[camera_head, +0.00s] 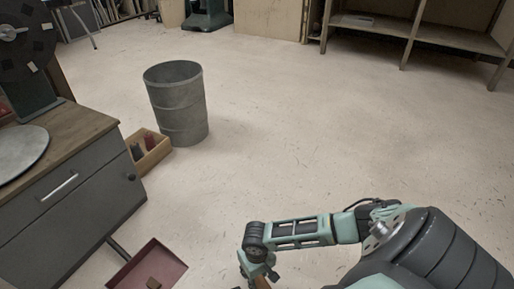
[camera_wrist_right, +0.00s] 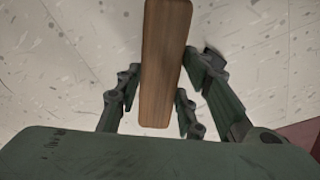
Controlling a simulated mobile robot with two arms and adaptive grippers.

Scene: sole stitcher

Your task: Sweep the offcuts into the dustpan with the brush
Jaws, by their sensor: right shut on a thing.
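The red dustpan (camera_head: 158,256) lies on the floor at the lower left of the head view, and its handle runs toward the cabinet. A small brown offcut (camera_head: 153,283) lies in it. My right gripper (camera_head: 260,276) is low over the floor to the right of the dustpan. It is shut on the brush's wooden handle, which shows between the fingers in the right wrist view (camera_wrist_right: 164,65). The brush's bristles are not visible. A dark piece (camera_wrist_right: 212,54), partly hidden by a finger, may be an offcut. My left gripper is not in view.
A grey cabinet (camera_head: 70,215) stands at the left. A metal bin (camera_head: 180,105) and a wooden box (camera_head: 155,157) with small dark and red things stand beside it. Shelving (camera_head: 408,30) is at the back right. The middle floor is clear.

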